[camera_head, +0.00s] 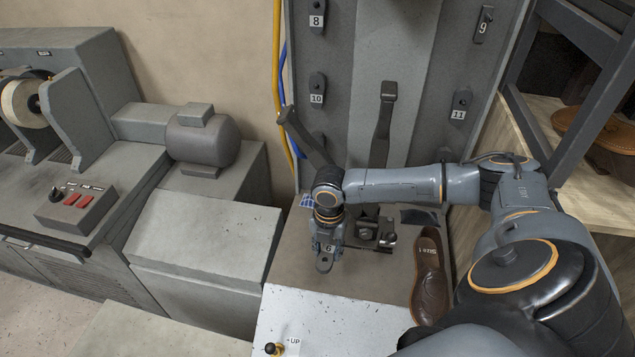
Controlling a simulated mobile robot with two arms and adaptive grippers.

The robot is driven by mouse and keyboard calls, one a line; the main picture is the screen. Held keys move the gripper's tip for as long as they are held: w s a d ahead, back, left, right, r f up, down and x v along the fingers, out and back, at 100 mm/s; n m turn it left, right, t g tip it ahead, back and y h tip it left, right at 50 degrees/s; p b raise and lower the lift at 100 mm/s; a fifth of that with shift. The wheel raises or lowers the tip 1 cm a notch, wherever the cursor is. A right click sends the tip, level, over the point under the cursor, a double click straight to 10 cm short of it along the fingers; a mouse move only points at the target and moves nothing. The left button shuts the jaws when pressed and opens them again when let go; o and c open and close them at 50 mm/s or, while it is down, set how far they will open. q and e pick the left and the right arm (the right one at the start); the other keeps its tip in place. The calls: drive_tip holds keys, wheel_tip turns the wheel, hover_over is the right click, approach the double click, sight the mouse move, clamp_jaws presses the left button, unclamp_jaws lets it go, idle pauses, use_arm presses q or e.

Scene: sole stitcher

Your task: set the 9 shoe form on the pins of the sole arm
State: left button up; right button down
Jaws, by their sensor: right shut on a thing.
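My right gripper (328,237) points down and is shut on a small dark shoe form (324,264). Its label looks like a 6, which could be a 9 seen upside down. The form is at the left of a dark metal mechanism (367,228) on the machine's bed. This may be the sole arm, but I cannot make out its pins. I cannot tell whether the form touches anything below it. On the upright panel, the place labelled 9 (483,27) shows only a narrow holder. My left gripper is out of view.
Forms labelled 8 (317,12), 10 (317,84) and 11 (461,102) hang on the panel. An UP lever (272,348) is at the front. A grey motor (203,140) stands left.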

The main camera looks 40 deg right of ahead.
drive_tip(key=shift+w+d+f+n, duration=0.1)
drive_tip(key=shift+d+f+n, duration=0.2)
drive_tip(key=shift+d+n, duration=0.15)
drive_tip(key=shift+f, duration=0.15)
wheel_tip(320, 180, down, 5)
drive_tip(key=b, duration=0.6)
drive_tip(key=shift+f, duration=1)
drive_tip(key=shift+r, duration=0.1)
drive_tip(key=shift+f+p, duration=0.35)
drive_tip(key=shift+p, duration=0.5)
idle(0.8)
drive_tip(key=shift+p, duration=0.35)
idle(0.4)
drive_tip(key=c, duration=0.8)
unclamp_jaws()
